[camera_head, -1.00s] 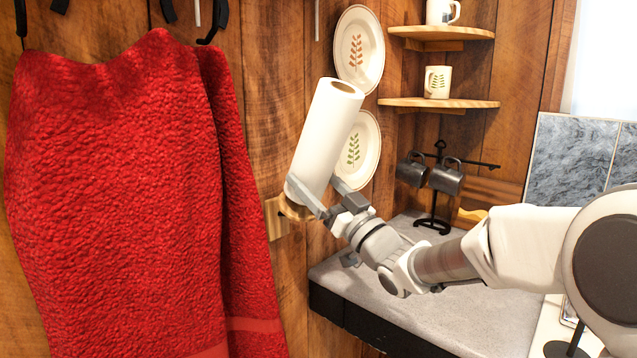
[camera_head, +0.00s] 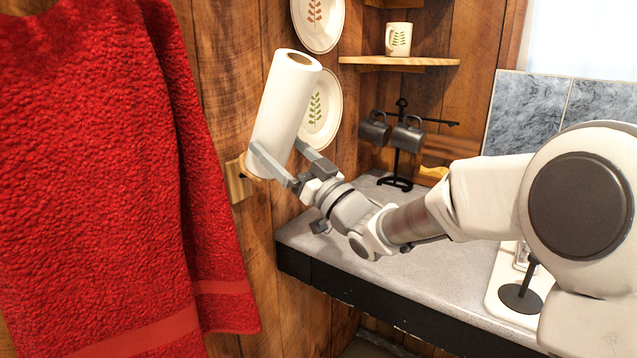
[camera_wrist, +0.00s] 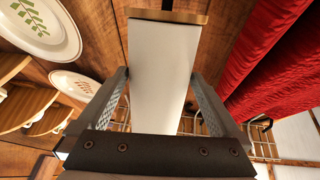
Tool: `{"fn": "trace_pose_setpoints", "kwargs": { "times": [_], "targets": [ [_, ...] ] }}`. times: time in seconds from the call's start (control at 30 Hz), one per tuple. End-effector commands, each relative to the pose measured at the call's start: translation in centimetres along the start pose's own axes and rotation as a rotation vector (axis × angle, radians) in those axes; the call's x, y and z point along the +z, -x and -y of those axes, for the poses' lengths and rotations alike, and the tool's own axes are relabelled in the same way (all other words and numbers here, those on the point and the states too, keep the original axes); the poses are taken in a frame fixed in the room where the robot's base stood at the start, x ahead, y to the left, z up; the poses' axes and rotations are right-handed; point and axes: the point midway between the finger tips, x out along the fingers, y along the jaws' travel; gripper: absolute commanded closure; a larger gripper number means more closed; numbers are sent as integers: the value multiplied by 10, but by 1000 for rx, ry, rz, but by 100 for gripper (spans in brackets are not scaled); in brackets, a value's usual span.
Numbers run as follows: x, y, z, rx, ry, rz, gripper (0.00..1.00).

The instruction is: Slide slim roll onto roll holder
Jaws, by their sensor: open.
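The slim roll (camera_head: 282,105) is a white paper roll, tilted with its open top end up and to the right. Its lower end meets the wooden roll holder (camera_head: 239,180) on the wall; the roll hides any post inside it. My gripper (camera_head: 276,150) is open, with one finger on each side of the roll's lower part. In the wrist view the roll (camera_wrist: 165,75) lies between the fingers of my gripper (camera_wrist: 160,78), with gaps visible on both sides. The holder's wooden edge (camera_wrist: 165,16) crosses the roll's far end there.
A red towel (camera_head: 90,170) hangs close on the left. Decorated plates (camera_head: 322,118) are on the wall behind the roll. A grey counter (camera_head: 430,270) lies below, with a dark mug stand (camera_head: 402,150) on it. A shelf (camera_head: 395,61) holds a white mug (camera_head: 398,40).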

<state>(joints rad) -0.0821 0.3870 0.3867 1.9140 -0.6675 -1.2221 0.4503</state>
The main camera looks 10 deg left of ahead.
Motion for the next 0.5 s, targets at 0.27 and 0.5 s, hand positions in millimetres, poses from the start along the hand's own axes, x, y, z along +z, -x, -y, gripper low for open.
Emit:
{"fn": "trace_pose_setpoints", "kwargs": {
  "times": [0.27,0.5],
  "targets": [
    [0,68,-1,4,1,1,0],
    [1,122,-1,3,0,1,0]
  ]
}}
